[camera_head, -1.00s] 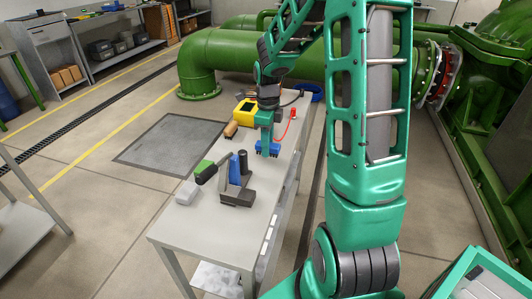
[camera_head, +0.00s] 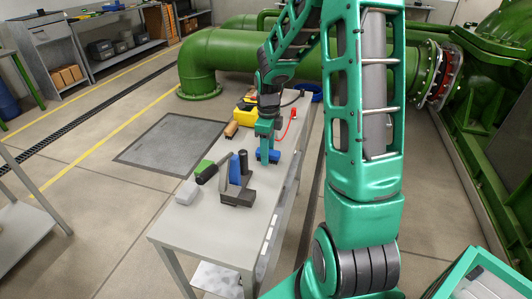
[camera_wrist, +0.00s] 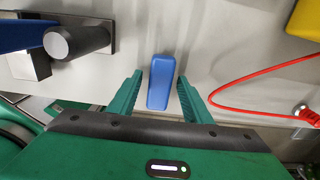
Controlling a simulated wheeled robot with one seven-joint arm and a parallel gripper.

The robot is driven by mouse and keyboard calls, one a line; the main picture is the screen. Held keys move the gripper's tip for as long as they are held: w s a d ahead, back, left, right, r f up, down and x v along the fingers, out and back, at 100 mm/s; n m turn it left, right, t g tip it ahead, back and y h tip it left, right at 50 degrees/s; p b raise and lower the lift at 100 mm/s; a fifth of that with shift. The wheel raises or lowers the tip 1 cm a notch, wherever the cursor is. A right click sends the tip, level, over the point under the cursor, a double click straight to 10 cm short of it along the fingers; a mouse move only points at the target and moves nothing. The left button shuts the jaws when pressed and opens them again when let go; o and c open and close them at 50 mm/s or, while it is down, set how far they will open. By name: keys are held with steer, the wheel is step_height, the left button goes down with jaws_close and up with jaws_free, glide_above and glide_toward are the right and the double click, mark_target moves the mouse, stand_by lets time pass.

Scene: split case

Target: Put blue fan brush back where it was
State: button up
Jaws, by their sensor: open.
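A small blue block-shaped thing (camera_wrist: 161,82) lies on the grey table; it also shows in the head view (camera_head: 273,156). I cannot tell for sure that it is the fan brush. My gripper (camera_wrist: 160,88) is open around it, with one finger on each side and a gap at both sides. In the head view my gripper (camera_head: 265,149) is low over the table and partly hides the blue thing. A second blue thing, upright (camera_head: 234,169), stands beside a dark fixture (camera_head: 238,196); its edge shows in the wrist view (camera_wrist: 22,36).
The fixture's black cylinder (camera_wrist: 82,41) is left of my gripper in the wrist view. A red cable (camera_wrist: 250,76) loops at the right. A yellow case (camera_head: 240,117) sits behind. A green thing (camera_head: 203,166) and pale grey block (camera_head: 187,192) stand at the table's left.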

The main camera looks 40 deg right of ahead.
step_height(320, 180, up, 10)
steer(key=s+a+r+n, duration=0.1)
steer(key=s+n, duration=1)
steer(key=s, duration=0.3)
steer(key=s+a+r+n, duration=0.1)
steer(key=s+r+n, duration=0.1)
steer(key=s+n, duration=0.9)
steer(key=s, duration=0.3)
steer(key=shift+s+a, duration=0.35)
steer(key=shift+r, duration=0.1)
